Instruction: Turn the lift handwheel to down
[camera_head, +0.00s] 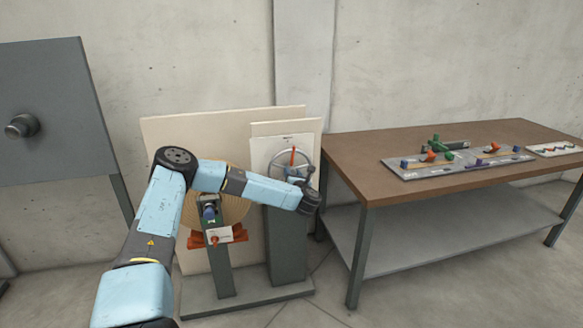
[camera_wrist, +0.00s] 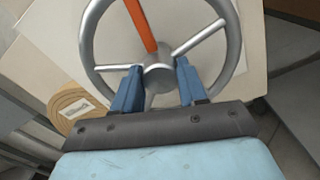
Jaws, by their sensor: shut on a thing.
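The lift handwheel is a grey metal ring (camera_head: 274,160) with spokes, mounted in front of a pale panel on a grey post. One spoke is orange-red (camera_wrist: 142,25) and points up, leaning slightly left in the wrist view. The wheel's rim also shows large in the wrist view (camera_wrist: 88,42). My gripper (camera_wrist: 160,70) has its blue fingers on either side of the wheel's hub, shut on the wheel. In the head view, my gripper (camera_head: 297,177) reaches the wheel from the lower right, and my wrist hides its lower right part. Marks on the panel are too small to read.
A brown workbench (camera_head: 365,180) with boards of coloured parts stands right. A grey panel with a knob (camera_head: 22,126) stands far left. Bare floor lies in front.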

